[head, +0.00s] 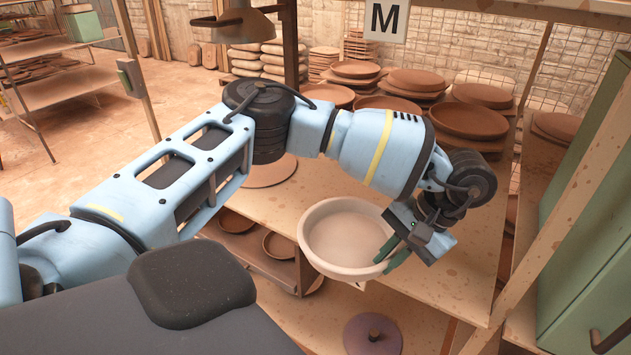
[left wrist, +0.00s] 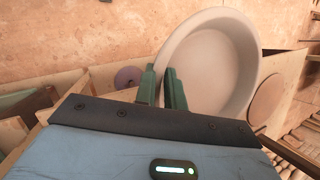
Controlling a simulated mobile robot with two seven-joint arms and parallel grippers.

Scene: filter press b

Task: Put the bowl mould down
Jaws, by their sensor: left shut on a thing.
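The bowl mould (head: 340,232) is a pale, wide, round bowl in the middle of the head view. Its open side faces up, a little tilted toward the camera. My left gripper (head: 393,254) is shut on its right rim, with green fingers either side of the wall. In the left wrist view the bowl mould (left wrist: 212,62) fills the upper middle, and the gripper (left wrist: 161,88) pinches its near rim. The bowl appears over the front edge of the wooden shelf (head: 450,262); whether its base touches the shelf I cannot tell. My right gripper is not in view.
Brown bowls (head: 279,245) stand on a shelf below. Stacked brown plates (head: 468,120) fill the back. A wooden post (head: 565,195) and green cabinet (head: 590,215) bound the right. Bare shelf lies right of the bowl.

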